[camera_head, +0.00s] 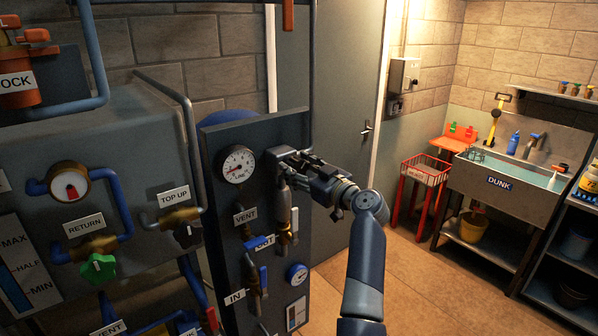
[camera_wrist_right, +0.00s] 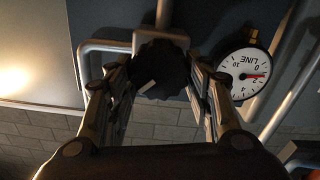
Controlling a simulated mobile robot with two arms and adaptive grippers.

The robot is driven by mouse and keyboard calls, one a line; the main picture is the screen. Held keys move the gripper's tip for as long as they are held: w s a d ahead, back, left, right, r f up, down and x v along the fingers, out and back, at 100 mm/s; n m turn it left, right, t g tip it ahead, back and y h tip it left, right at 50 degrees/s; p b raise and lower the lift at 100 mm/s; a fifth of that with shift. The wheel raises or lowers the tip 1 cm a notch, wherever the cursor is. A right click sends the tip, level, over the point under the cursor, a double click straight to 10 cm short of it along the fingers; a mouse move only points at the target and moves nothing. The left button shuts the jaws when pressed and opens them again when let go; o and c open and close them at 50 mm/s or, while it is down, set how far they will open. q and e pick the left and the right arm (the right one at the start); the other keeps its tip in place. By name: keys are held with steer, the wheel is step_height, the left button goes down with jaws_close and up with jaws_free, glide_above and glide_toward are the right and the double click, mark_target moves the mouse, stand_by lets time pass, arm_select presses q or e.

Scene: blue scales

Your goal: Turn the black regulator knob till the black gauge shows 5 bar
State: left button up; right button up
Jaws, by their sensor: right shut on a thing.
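The black regulator knob (camera_wrist_right: 160,68) shows in the right wrist view between the two fingers of my right gripper, with a small pale mark on it. My right gripper (camera_head: 289,163) is shut on the knob and hides most of it in the head view. The black-rimmed gauge marked LINE (camera_head: 238,164) sits on the dark panel just left of the gripper. It also shows in the right wrist view (camera_wrist_right: 243,74), where its red needle points between the 0 and 2 marks. My left gripper is not in view.
At left are pipes, a green knob (camera_head: 98,266) and a TOP UP valve. A sink (camera_head: 508,183) and red stand (camera_head: 424,171) are at right; floor between is clear.

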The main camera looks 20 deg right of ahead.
steer(key=m+b, duration=0.1)
steer(key=b, duration=0.1)
steer(key=shift+d+f+m+b, duration=0.1)
steer(key=shift+f+m+b, duration=0.2)
steer(key=shift+m+b, duration=0.1)
steer(key=shift+m, duration=0.4)
steer(key=shift+r+m, duration=0.2)
steer(key=shift+m, duration=0.7)
steer(key=m, duration=0.2)
steer(key=m+p, duration=0.1)
steer(key=m, duration=0.2)
steer(key=shift+w+d+m, duration=0.1)
steer(key=shift+d+m, duration=0.1)
steer(key=shift+m, duration=0.1)
steer(key=m+p, duration=0.2)
steer(key=m, duration=0.3)
steer(key=shift+d, duration=0.1)
steer(key=m+p, duration=0.1)
steer(key=m, duration=0.2)
steer(key=shift+f, duration=0.2)
steer(key=shift+f+m, duration=0.2)
steer(key=shift+m, duration=1.3)
